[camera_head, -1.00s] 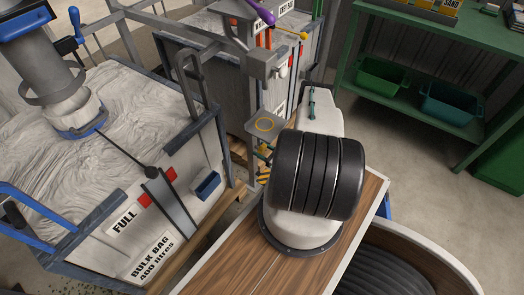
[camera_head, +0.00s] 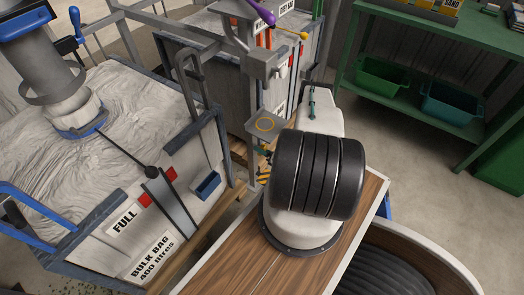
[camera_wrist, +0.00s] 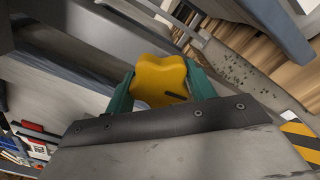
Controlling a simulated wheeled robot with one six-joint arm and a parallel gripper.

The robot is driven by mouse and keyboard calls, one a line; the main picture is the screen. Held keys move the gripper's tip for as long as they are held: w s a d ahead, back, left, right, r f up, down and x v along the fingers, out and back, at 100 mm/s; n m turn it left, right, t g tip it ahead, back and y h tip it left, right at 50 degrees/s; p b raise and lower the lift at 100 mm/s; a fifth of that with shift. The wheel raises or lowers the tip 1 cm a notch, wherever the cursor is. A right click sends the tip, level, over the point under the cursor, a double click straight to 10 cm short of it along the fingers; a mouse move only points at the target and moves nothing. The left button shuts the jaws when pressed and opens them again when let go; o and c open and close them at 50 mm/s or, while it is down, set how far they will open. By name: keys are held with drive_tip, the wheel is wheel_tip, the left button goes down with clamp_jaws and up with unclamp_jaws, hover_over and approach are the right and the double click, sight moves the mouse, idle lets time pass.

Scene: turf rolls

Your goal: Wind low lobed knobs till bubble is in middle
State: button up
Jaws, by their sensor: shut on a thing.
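A yellow lobed knob (camera_wrist: 161,80) sits between the two green fingers of my gripper (camera_wrist: 160,92) in the wrist view. The gripper is shut on it, with one finger on each side. A dark mark shows on the knob's face. In the head view my gripper (camera_head: 264,156) is partly hidden behind my arm, low beside a grey post. I cannot make out a bubble inside the ring. Other low knobs cannot be told apart here.
A full bulk bag (camera_head: 120,95) in a grey frame fills the left. A grey stand with a purple handle (camera_head: 258,12) rises behind the plate. Green shelving (camera_head: 430,40) with bins stands at the right. Yellow-black striping (camera_wrist: 303,138) lies close to the gripper.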

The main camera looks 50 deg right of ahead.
drive_tip(key=shift+d+m, duration=0.1)
drive_tip(key=shift+m, duration=0.6)
drive_tip(key=o, duration=1)
drive_tip(key=shift+s, duration=0.1)
drive_tip(key=s, duration=0.7)
drive_tip(key=shift+s+d, duration=0.25)
drive_tip(key=shift+s, duration=0.1)
